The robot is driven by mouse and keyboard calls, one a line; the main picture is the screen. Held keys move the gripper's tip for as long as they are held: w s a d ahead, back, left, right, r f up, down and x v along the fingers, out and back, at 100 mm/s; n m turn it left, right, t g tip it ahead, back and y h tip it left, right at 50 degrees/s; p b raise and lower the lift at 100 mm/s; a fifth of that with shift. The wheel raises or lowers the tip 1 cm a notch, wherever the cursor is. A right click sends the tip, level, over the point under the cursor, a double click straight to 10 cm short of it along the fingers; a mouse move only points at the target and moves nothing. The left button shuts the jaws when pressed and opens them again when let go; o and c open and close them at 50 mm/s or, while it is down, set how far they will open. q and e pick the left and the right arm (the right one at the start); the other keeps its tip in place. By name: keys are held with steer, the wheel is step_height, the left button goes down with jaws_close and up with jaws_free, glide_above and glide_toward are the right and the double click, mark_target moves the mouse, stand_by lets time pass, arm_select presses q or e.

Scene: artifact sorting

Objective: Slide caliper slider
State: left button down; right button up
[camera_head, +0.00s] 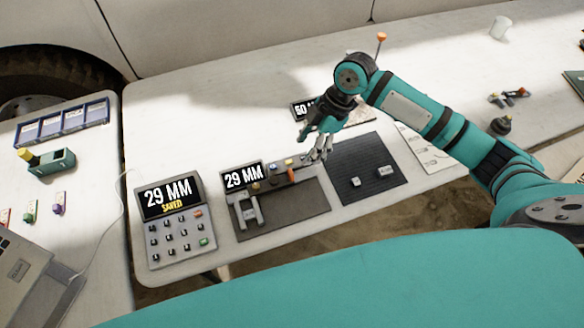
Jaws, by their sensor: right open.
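The caliper device (292,204) lies on the white table as a dark plate with a small "29 MM" display (243,177) at its upper left. A light grey jaw-shaped part (248,212) sits on the plate's left side. A rail with small knobs and an orange bit (289,162) runs along the far edge. My right gripper (318,154) is open, above or at the right end of that rail. I cannot tell whether its fingers touch the rail, and they cover its end. My left gripper is not in view.
A keypad (175,228) left of the caliper reads "29 MM SAVED". A dark mat (375,168) with two small grey pieces lies to the right. Another display (303,109) is partly hidden behind my right gripper. A side table at left holds a teal box (52,162) and a blue rack (62,124).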

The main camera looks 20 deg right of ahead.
mark_target(292, 172)
steer(key=p+x, duration=0.1)
steer(key=x, duration=0.8)
steer(key=shift+w+a+f, duration=0.1)
steer(key=shift+a+f, duration=0.1)
steer(key=shift+f, duration=0.15)
steer(key=shift+a+f, duration=0.15)
steer(key=shift+f, duration=0.3)
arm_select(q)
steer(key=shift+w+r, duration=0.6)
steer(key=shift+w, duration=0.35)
arm_select(e)
jaws_close()
